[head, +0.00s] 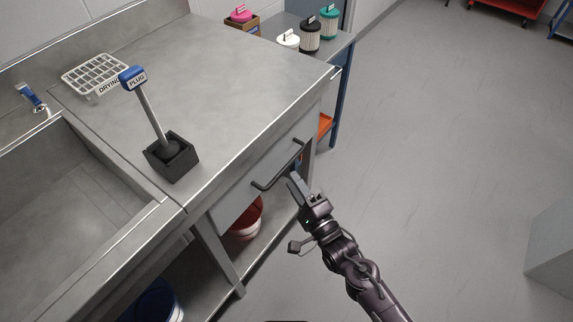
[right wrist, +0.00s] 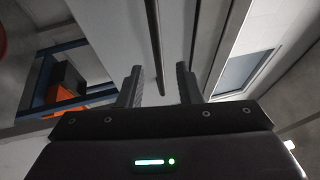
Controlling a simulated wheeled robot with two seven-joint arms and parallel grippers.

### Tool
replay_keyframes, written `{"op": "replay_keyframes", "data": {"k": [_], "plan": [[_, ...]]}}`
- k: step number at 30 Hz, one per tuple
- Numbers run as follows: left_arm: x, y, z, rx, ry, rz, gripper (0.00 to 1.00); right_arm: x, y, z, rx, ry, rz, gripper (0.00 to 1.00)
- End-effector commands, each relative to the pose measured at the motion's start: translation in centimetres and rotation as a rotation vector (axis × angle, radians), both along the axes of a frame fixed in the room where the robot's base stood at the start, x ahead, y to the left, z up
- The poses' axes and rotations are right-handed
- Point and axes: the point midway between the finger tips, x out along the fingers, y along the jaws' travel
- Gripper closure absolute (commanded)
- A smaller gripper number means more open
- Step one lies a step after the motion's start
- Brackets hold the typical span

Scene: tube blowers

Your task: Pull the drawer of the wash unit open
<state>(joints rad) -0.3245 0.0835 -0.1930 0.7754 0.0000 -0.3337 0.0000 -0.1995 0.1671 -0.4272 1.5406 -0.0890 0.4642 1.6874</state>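The wash unit (head: 225,80) is a grey metal counter with a sink basin at the left. Its drawer (head: 240,190) has a plain grey front below the counter edge and looks closed. A dark bar handle (head: 280,172) stands out from the drawer front. My right gripper (head: 294,182) is at the handle, with its fingers reaching toward it. In the right wrist view, my right gripper (right wrist: 160,88) is open and the dark handle bar (right wrist: 154,45) runs into the gap between its fingers. Contact cannot be told. My left gripper is not in view.
A red bucket (head: 247,220) is under the drawer. A side table (head: 340,42) with filter canisters stands beyond.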

Motion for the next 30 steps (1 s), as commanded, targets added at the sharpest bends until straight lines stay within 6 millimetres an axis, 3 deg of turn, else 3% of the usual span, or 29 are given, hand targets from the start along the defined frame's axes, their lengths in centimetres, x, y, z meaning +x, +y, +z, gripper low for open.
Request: {"op": "replay_keyframes", "data": {"k": [9, 20, 28, 30], "plan": [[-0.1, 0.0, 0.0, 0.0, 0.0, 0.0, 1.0, 4.1, 2.4, 0.8, -0.002, 0.0, -0.001, 0.68], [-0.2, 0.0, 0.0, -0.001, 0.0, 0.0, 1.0, 4.7, 2.8, 0.9, -0.004, 0.001, -0.002, 0.68], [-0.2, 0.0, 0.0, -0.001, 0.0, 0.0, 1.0, 4.7, 2.8, 0.9, -0.004, 0.001, -0.002, 1.0], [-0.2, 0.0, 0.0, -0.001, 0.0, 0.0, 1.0, 4.7, 2.8, 0.9, -0.004, 0.001, -0.002, 1.0]]}}
